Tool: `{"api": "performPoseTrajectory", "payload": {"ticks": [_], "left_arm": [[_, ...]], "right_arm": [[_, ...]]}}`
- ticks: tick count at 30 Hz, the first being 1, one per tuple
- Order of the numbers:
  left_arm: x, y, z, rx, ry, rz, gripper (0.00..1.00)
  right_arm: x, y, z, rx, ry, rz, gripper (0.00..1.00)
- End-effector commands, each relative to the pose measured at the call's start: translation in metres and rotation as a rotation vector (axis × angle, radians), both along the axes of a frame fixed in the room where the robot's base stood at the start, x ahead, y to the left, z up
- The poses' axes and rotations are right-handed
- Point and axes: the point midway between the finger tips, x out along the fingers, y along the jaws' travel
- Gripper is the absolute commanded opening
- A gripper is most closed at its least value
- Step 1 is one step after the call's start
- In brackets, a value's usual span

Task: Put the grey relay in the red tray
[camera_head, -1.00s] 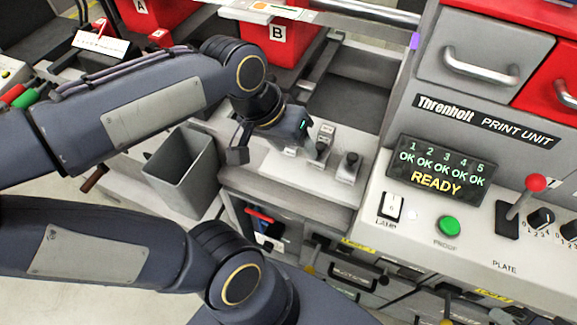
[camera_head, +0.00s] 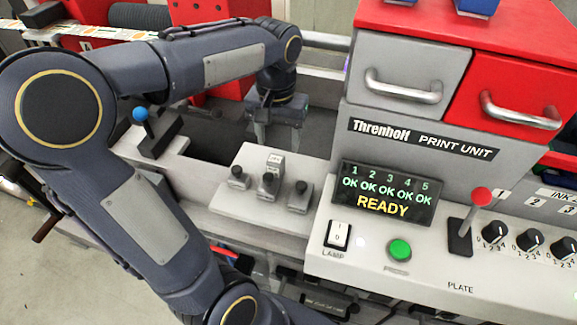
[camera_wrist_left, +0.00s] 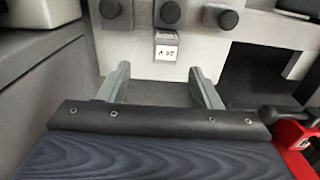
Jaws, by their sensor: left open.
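A small grey block with a white label, which looks like the grey relay (camera_head: 273,163), stands by the middle knob of the light grey panel. In the left wrist view the relay (camera_wrist_left: 166,47) lies beyond the fingertips, roughly in line with the gap between them. My left gripper (camera_head: 275,138) is open and empty, pointing down just behind the panel. Its two spread fingers also show in the left wrist view (camera_wrist_left: 159,78), apart from the relay. I cannot tell which red thing is the red tray. My right gripper is out of view.
Several black knobs (camera_head: 300,196) stand on the panel close to the relay. A blue-knobbed lever (camera_head: 141,117) is to the left. The print unit, with its READY display (camera_head: 386,195) and red-knobbed lever (camera_head: 480,197), stands to the right. A dark recess (camera_head: 210,142) lies behind the panel.

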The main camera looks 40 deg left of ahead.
Motion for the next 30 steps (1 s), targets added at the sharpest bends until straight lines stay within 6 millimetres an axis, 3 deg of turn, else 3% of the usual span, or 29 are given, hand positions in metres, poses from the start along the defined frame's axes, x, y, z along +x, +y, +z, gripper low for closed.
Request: {"api": "performPoseTrajectory", "payload": {"ticks": [16, 26, 30], "left_arm": [[-0.004, 0.007, -0.068, 0.002, 0.007, 0.001, 0.58], [-0.004, 0.007, -0.076, 0.002, 0.002, 0.001, 0.58], [-0.004, 0.007, -0.076, 0.002, 0.002, 0.001, 0.41]], "right_arm": [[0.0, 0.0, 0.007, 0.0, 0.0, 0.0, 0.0], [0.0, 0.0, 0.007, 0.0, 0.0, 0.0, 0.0], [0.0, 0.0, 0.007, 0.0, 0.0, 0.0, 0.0]]}}
